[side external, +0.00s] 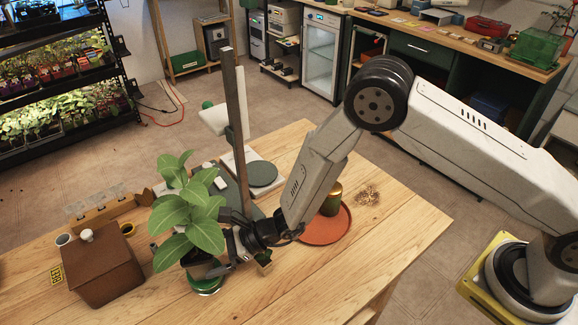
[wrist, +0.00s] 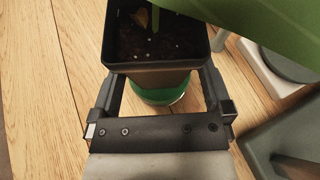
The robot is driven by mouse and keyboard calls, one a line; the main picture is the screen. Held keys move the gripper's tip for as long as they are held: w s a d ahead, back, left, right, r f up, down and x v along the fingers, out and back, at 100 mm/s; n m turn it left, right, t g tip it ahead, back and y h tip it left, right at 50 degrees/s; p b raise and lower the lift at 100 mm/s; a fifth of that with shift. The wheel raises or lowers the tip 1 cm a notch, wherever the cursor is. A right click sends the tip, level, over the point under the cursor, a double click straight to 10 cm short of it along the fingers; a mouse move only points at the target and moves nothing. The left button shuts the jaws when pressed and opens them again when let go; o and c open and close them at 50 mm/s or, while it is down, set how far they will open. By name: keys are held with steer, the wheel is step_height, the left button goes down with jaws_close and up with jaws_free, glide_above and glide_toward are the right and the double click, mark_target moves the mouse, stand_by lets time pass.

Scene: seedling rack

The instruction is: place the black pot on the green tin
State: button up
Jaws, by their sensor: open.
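The black pot (wrist: 155,38) holds dark soil and a large-leaved green plant. It appears upright over the green tin (wrist: 160,92), and seems to rest on its top. The tin also shows in the side view (side external: 207,288), on the wooden table below the plant. My gripper (wrist: 160,75) is open, with one finger on each side of the pot in the wrist view. I see slight gaps but cannot tell whether either finger touches. In the side view my gripper (side external: 218,268) reaches the pot from the right. Leaves hide much of the pot there.
A brown box with a white knob (side external: 103,266) stands left of the plant. An orange-red plate (side external: 328,226) with a gold-coloured cup (side external: 332,199) lies to the right. A post and a scale-like device (side external: 262,173) stand behind. The table's front right is clear.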

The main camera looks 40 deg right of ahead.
steer(key=v, duration=1)
steer(key=shift+s+r, duration=0.1)
stand_by(0.4)
steer(key=shift+s+d+r+n+g, duration=0.15)
steer(key=shift+s+r+n+g, duration=0.1)
steer(key=shift+n+g, duration=0.05)
steer(key=s+d+r+n+h, duration=0.3)
steer(key=s+d+n+h, duration=0.1)
steer(key=d+n, duration=0.3)
steer(key=s+d+r+n+g+h, duration=0.1)
steer(key=s+d+r+n+h, duration=0.2)
steer(key=d+n, duration=0.4)
steer(key=s+d+r+n+g+h, duration=0.1)
steer(key=s+d+r+n+h, duration=0.3)
steer(key=d+n, duration=0.3)
steer(key=d+h, duration=0.1)
steer(key=d, duration=0.2)
steer(key=shift+s+d, duration=0.4)
